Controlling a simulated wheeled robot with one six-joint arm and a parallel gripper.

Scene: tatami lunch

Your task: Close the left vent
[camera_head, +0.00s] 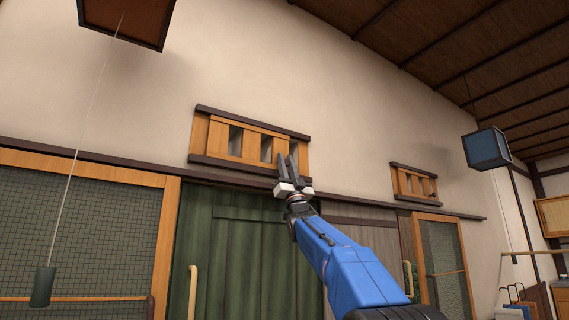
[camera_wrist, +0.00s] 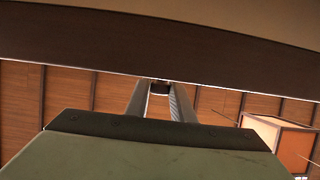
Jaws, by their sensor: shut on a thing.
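The left vent (camera_head: 222,136) is a wooden slatted panel between dark rails, high on the cream wall. Grey gaps show between its slats, so it stands at least partly open. My gripper (camera_head: 288,162) is raised to the vent's lower right part, with its fingers in front of the slats. In the wrist view my gripper (camera_wrist: 160,92) has both fingers on a small dark piece (camera_wrist: 160,87), which looks like the vent's knob. A dark rail (camera_wrist: 150,50) crosses above it. The fingers hide part of the vent's right end.
A second, smaller vent (camera_head: 402,184) is farther right on the wall. Green sliding doors (camera_head: 230,250) stand below a long dark rail. A blue lantern (camera_head: 482,149) hangs at right, and another lantern (camera_head: 125,20) hangs at upper left. The wall above the vent is clear.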

